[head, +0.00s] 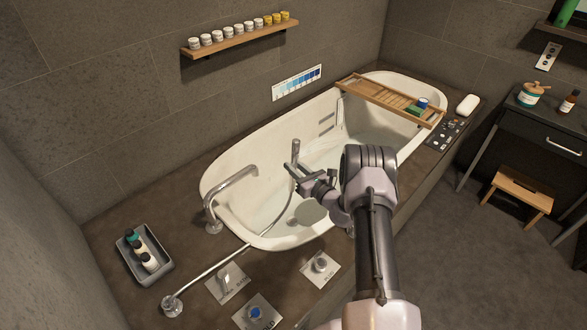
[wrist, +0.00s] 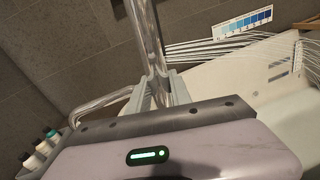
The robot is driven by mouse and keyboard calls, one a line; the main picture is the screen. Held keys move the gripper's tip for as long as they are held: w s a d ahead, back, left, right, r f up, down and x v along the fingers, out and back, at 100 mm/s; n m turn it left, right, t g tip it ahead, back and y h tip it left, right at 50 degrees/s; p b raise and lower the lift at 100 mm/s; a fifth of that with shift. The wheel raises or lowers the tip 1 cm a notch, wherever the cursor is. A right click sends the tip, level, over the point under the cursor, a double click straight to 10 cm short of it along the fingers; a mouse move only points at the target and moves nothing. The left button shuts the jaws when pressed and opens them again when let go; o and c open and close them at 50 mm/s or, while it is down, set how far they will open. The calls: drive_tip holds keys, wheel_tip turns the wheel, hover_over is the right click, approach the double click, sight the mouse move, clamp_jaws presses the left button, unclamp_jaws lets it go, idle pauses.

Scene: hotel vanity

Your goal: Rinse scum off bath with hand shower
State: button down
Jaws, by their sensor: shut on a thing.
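The white bath (head: 235,165) is set into a dark stone surround. My gripper (head: 294,172) is over the bath, shut on the chrome hand shower (head: 296,150), which stands roughly upright. In the wrist view the hand shower (wrist: 148,40) rises between the fingers of my gripper (wrist: 158,92). Thin pale lines like water jets (wrist: 215,50) run from it to the right, toward the bath wall (wrist: 290,105). The hose (head: 275,222) hangs from the grip over the bath rim. A pale grey round patch (head: 312,212) shows inside the bath; I cannot tell whether it is scum.
A curved spout (head: 232,183) stands at the left end. Control plates (head: 228,281) lie on the near surround. A bottle tray (head: 147,262) is at left. A wooden caddy (head: 380,97) spans the far end. A shelf of jars (head: 240,39) and colour chart (head: 297,82) are on the wall.

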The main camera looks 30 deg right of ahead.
drive_tip(key=shift+w+d+f+b, duration=0.1)
drive_tip(key=shift+w+d+b, duration=0.1)
drive_tip(key=shift+d+b, duration=0.2)
drive_tip(key=w+d+b, duration=0.4)
drive_tip(key=d, duration=0.8)
drive_tip(key=shift+w+r+y, duration=0.25)
drive_tip(key=shift+r+y, duration=0.05)
drive_tip(key=shift+r, duration=0.1)
drive_tip(key=shift+a, duration=0.2)
idle(3.5)
